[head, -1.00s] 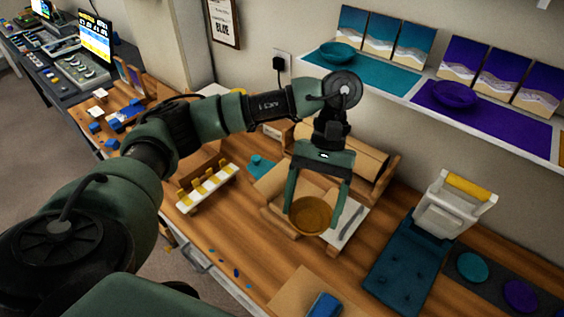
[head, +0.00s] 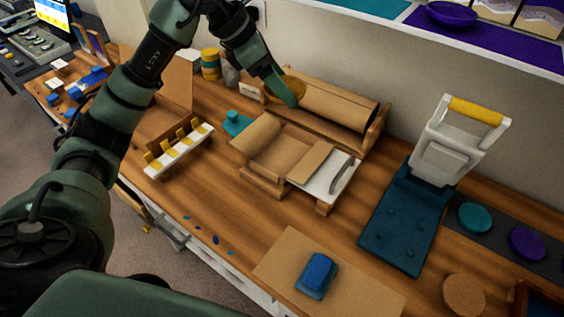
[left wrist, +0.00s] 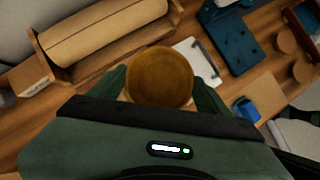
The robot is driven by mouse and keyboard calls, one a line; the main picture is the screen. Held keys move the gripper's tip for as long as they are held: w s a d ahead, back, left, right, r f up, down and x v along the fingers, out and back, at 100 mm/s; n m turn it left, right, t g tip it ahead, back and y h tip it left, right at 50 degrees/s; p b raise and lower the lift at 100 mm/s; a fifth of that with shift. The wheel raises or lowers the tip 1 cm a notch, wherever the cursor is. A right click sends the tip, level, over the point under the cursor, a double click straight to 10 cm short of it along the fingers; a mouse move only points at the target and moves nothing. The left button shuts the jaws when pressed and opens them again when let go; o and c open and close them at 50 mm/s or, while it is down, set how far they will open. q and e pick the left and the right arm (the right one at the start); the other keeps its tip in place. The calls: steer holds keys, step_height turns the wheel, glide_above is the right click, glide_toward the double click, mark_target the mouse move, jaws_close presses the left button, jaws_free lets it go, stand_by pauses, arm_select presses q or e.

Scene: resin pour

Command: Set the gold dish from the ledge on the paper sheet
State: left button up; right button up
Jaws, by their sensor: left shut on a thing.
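My left gripper (head: 284,92) is shut on the gold dish (head: 297,86), which shows round and upright in the left wrist view (left wrist: 160,76) between two green fingers. In the head view, one finger partly covers the dish. The dish appears held above the bench, in front of the left end of the brown paper roll (head: 340,103). A flat brown sheet (head: 372,292) lies at the front of the bench with a blue block (head: 317,275) on it. Other brown paper (head: 262,141) covers a low wooden stand. My right gripper is out of view.
The wall ledge (head: 520,50) holds a purple bowl (head: 452,15). A white rack with yellow pieces (head: 180,150) stands left. Bare wood lies between the rack and front sheet.

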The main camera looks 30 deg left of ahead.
arm_select(q)
steer(key=shift+w+a+r+n, duration=0.1)
steer(key=shift+w+a+n, duration=0.1)
steer(key=shift+a+n, duration=0.15)
steer(key=shift+n, duration=0.25)
step_height(320, 180, down, 20)
steer(key=shift+a+r, duration=0.1)
steer(key=o, duration=1.2)
steer(key=shift+c, duration=0.2)
